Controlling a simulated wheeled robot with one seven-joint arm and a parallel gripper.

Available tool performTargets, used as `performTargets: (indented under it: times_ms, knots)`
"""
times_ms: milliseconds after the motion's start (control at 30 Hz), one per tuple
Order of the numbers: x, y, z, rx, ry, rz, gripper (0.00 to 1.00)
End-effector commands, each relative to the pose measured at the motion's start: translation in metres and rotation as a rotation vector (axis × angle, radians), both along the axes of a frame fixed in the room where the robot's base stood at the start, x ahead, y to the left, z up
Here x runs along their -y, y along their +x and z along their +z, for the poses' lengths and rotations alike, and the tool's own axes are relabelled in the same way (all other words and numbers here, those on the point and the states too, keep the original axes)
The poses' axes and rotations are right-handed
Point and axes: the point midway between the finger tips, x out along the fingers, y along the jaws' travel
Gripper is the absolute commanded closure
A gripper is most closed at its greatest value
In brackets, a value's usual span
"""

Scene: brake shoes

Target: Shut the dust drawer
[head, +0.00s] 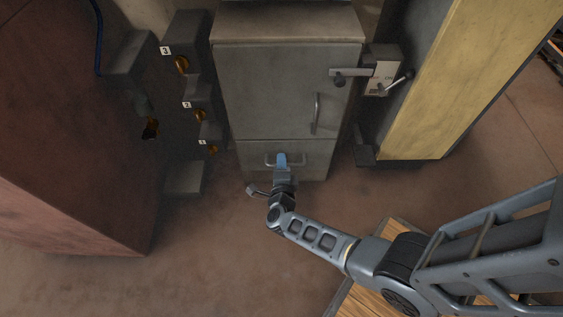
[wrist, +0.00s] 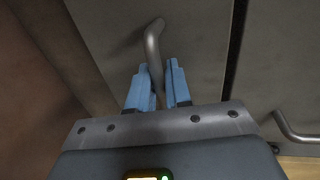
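The dust drawer (head: 312,163) is the low grey front at the bottom of a grey cabinet. Its front looks nearly flush with the door above; I cannot tell whether it stands slightly out. A bar handle (head: 270,162) is on the drawer front. My gripper (head: 281,158) is at that handle, reaching from below and in front. In the wrist view, the handle (wrist: 153,45) runs between the two blue fingers (wrist: 158,85), which are close on either side of it. Part of the bar is hidden behind the fingers and palm.
The cabinet door (head: 275,90) above has a vertical handle (head: 317,114) and a latch lever (head: 350,72). A dark stand with numbered pegs (head: 200,115) is on the left, beside a reddish block (head: 70,150). A yellow panel (head: 465,80) stands right. Floor in front is clear.

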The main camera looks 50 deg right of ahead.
Motion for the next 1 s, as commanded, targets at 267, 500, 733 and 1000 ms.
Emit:
performTargets:
  times_ms: [267,500,733,1000]
  knots:
    - [0.001,0.001,0.001,0.002,-0.001,-0.002,0.69]
    - [-0.008,-0.006,0.005,0.001,-0.001,0.002,0.69]
    - [-0.036,-0.028,0.013,0.001,-0.001,0.001,0.69]
    - [-0.057,-0.044,0.017,0.003,0.000,-0.001,0.69]
